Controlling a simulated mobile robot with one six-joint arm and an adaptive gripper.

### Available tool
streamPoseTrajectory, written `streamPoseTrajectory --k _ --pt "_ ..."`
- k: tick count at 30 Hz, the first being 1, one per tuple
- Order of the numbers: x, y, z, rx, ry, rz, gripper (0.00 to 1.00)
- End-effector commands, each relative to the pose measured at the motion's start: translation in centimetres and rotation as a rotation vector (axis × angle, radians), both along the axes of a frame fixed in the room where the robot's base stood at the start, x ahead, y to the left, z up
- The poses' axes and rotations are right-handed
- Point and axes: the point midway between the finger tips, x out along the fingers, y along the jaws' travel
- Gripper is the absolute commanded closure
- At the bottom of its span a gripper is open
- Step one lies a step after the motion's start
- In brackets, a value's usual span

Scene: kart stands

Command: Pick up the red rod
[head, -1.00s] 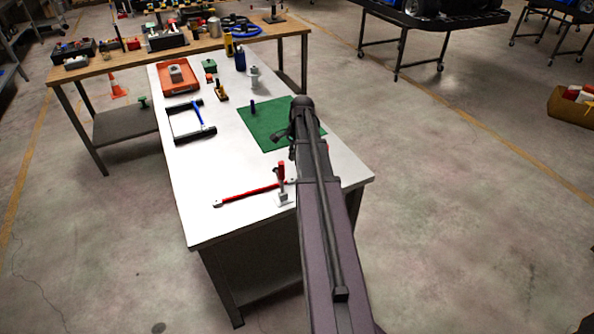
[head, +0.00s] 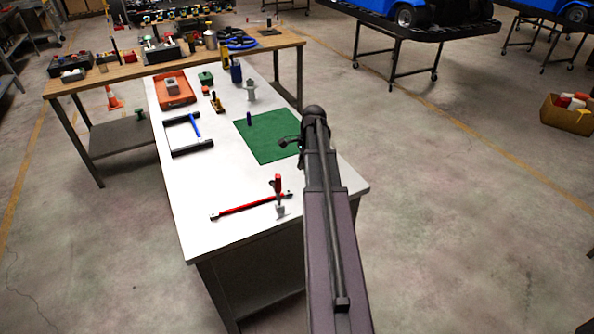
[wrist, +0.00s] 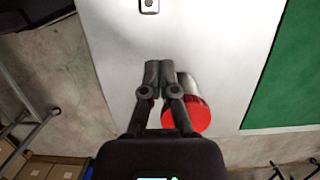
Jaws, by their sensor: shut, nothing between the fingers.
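In the wrist view, a round red end face (wrist: 186,115) shows on the white table, partly behind the right finger.
The green mat (head: 262,143) holds a purple peg (head: 249,118). A blue-handled frame (head: 187,135) lies left. A wooden bench (head: 290,42) stands behind.

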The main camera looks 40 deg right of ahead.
Motion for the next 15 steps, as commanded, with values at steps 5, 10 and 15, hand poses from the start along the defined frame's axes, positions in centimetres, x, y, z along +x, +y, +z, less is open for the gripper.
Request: streamPoseTrajectory --k 5,10,15 --pt "0.0 0.3 -1.4 0.000 0.000 0.000 1.00" --pt "0.1 0.6 -2.7 0.000 0.000 0.000 1.00" --pt "0.2 0.9 -4.0 0.000 0.000 0.000 1.00"
